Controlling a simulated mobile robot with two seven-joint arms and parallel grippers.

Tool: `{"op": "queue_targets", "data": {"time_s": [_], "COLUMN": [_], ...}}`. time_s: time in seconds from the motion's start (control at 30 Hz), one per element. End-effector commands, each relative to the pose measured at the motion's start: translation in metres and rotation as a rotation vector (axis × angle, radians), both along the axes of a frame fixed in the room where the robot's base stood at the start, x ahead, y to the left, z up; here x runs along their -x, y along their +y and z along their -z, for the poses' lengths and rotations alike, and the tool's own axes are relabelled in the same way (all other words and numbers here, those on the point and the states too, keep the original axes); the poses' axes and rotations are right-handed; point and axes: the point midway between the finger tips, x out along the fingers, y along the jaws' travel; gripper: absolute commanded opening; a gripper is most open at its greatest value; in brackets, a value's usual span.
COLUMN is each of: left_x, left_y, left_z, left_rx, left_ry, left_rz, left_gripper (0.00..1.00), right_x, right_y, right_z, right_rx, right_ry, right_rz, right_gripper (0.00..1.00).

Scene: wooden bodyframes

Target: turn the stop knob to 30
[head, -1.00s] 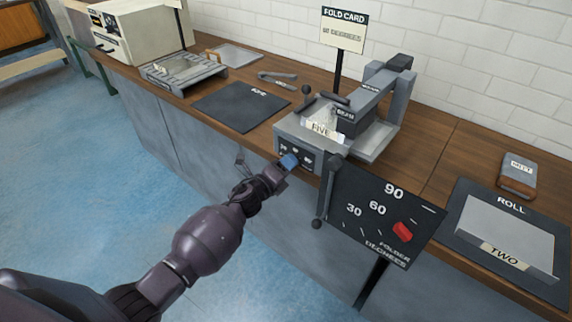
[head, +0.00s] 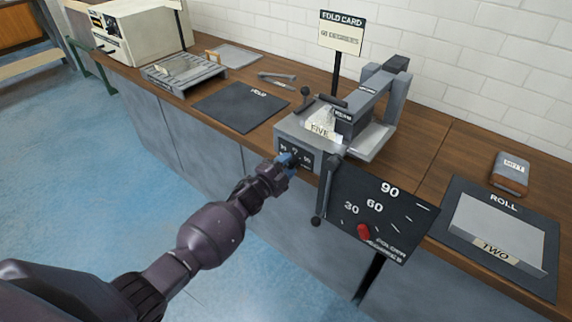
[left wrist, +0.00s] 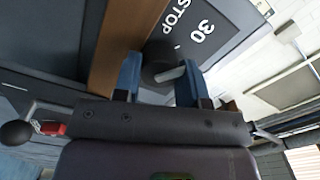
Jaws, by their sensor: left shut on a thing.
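My left gripper (head: 287,162) is at the front panel (head: 308,157) of the grey folding machine (head: 347,158). In the left wrist view, its blue fingers (left wrist: 158,80) are shut on the dark round stop knob (left wrist: 160,60), one on each side. A pale pointer mark shows on the knob. The word STOP and the number 30 are printed on the panel beside it. In the head view the gripper mostly hides the knob. My right gripper is not in view.
A black degrees board (head: 380,212) marked 30, 60 and 90 hangs at the counter front, with a red pointer (head: 363,232) low on it. A fold card (head: 341,33) stands behind the machine. A sheet labelled FIVE (head: 322,128) lies in the machine. Dark mats lie either side.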

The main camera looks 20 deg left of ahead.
Motion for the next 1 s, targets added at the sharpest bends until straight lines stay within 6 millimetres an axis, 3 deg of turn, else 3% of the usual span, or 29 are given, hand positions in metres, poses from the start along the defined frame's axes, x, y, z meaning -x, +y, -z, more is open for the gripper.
{"op": "queue_targets", "data": {"time_s": [0.7, 0.73, 0.9, 1.0], "left_x": [-0.0003, -0.0003, -0.0002, -0.0001], "left_y": [0.0007, 0.0007, 0.0005, 0.0004], "left_z": [-0.0001, -0.0001, 0.0, 0.0], "left_rx": [0.074, 0.074, 0.074, 0.072], "left_ry": [0.026, 0.026, 0.026, 0.026], "left_rz": [0.0, 0.0, 0.0, 0.0], "left_gripper": [0.15, 0.4, 0.64, 0.64], "right_x": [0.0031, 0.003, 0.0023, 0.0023], "right_y": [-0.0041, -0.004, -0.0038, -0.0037], "right_z": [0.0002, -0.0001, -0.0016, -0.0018], "right_rx": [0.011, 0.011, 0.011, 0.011], "right_ry": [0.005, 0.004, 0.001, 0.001], "right_rz": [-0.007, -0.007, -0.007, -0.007], "right_gripper": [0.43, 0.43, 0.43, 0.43]}}
